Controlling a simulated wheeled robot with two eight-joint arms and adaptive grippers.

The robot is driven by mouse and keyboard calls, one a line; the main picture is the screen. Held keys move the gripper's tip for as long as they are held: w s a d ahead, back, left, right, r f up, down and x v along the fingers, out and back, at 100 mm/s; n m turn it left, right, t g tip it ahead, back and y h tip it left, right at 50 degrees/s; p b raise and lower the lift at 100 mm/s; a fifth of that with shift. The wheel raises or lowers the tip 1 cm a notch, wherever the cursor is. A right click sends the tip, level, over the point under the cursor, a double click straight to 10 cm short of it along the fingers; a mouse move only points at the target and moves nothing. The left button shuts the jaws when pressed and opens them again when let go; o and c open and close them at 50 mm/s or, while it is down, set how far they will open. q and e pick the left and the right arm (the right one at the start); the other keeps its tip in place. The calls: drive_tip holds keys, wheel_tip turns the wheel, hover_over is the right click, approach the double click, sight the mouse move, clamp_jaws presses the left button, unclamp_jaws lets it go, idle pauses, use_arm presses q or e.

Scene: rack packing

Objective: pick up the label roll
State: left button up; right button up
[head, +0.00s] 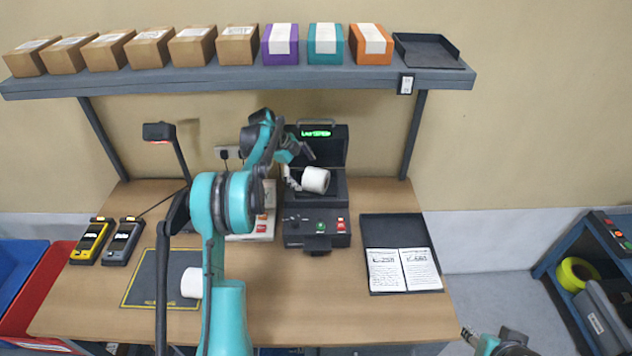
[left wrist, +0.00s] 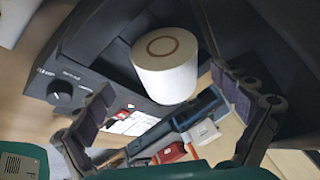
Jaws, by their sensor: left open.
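A white label roll (head: 315,180) sits in the open black label printer (head: 317,217) at the back of the table. It also shows in the left wrist view (left wrist: 166,64), its round end with a brown core ring facing the camera. My left gripper (head: 301,167) is open at the printer, close to the left of this roll. In the left wrist view the roll appears beyond the spread fingers (left wrist: 163,88); contact cannot be told. A second white roll (head: 191,283) lies on the dark mat, partly hidden by my left arm. My right gripper (head: 485,343) shows only partly at the lower right.
A shelf (head: 240,78) with brown and coloured boxes spans above the table. The printer's raised lid (head: 330,148) stands behind the roll. A black tray (head: 391,229) with two printed sheets lies right of the printer. Two handheld devices (head: 107,240) lie left. The front right table is clear.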

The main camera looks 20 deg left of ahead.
sight(316, 179)
use_arm(q)
drive_tip(key=shift+w+d, duration=0.3)
drive_tip(key=shift+d, duration=0.05)
drive_tip(key=b+x, duration=0.1)
drive_tip(key=x, duration=0.4)
drive_tip(key=shift+w+d, duration=0.2)
drive_tip(key=shift+d, duration=0.05)
drive_tip(key=shift+s, duration=0.1)
drive_tip(key=c, duration=1.7)
